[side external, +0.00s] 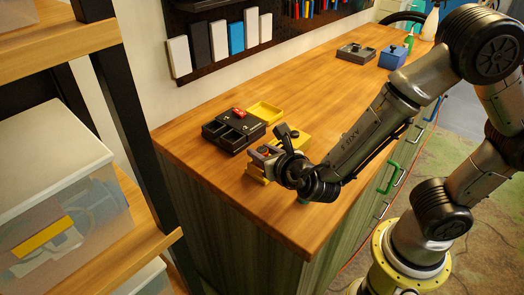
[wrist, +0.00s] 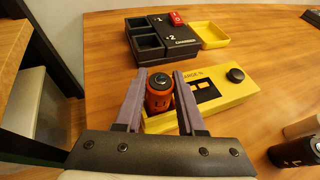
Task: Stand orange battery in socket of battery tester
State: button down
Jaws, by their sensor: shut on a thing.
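The orange battery (wrist: 158,96) stands roughly upright between the two purple fingers of my gripper (wrist: 160,80), which is shut on it. Its dark top end faces the wrist camera. The yellow battery tester (wrist: 222,92), with a "CHARGE %" label, a dark display and a black knob (wrist: 236,75), lies just beyond and to the right of the battery. The battery overlaps the tester's left end; its lower end and the socket are hidden, so I cannot tell whether it is inside. In the side view my gripper (side external: 262,163) is low beside the tester (side external: 297,140).
A black charger (wrist: 160,45) with open bays and a red piece (wrist: 177,18) sits behind the tester, beside a yellow tray (wrist: 213,36). A dark battery (wrist: 297,152) and a tan cylinder (wrist: 303,127) are at right. Grey and blue boxes (side external: 393,57) stand far back.

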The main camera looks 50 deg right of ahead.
jog(key=shift+f, duration=0.1)
jog(key=c, duration=0.5)
grip_release()
